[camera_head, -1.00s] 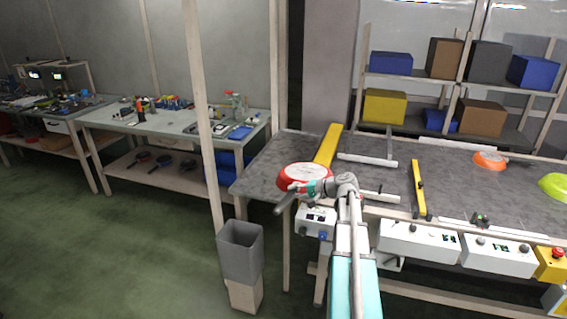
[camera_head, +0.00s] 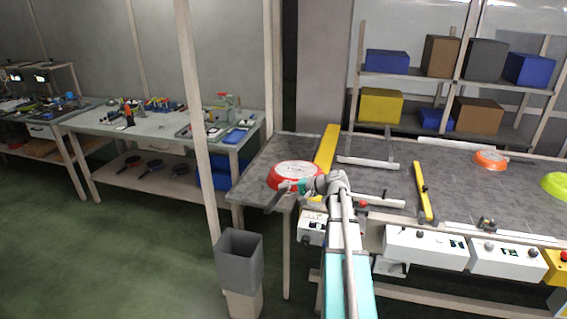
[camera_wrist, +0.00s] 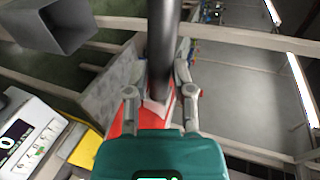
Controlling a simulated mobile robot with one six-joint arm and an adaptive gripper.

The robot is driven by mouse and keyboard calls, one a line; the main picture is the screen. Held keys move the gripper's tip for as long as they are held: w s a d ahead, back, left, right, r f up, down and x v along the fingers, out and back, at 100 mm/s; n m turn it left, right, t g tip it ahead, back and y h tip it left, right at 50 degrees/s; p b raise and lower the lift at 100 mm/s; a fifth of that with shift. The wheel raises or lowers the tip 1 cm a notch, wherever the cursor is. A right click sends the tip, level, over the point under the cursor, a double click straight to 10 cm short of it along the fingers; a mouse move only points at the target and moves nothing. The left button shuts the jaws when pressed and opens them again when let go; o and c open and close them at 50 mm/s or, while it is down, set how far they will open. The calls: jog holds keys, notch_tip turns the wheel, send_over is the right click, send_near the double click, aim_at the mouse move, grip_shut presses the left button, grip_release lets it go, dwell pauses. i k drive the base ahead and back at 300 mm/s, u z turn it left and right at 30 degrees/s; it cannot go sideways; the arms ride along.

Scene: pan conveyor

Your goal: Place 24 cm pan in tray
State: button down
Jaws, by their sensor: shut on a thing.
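A red pan (camera_head: 295,165) with a white, printed disc facing up is at the left end of the grey conveyor table. Its dark handle (camera_head: 275,200) points toward the front left, past the table edge. My gripper (camera_head: 300,187) is shut on the pan at its handle side. In the wrist view, the fingers of my gripper (camera_wrist: 160,88) close around the dark handle (camera_wrist: 161,45), with red pan body (camera_wrist: 128,118) beside them. I cannot tell whether the pan touches the table. The pan's size cannot be read, and I cannot tell which object is the task's tray.
A yellow bar (camera_head: 327,148) stands just right of the pan. An orange pan (camera_head: 490,160) and a green pan (camera_head: 554,184) lie farther right. A grey bin (camera_head: 238,262) stands front left. Several pans (camera_head: 152,164) lie on the side bench's lower shelf (camera_head: 115,182).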

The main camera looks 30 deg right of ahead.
aim_at(265, 172)
jog(key=i, duration=1.4)
jog(key=u, duration=0.05)
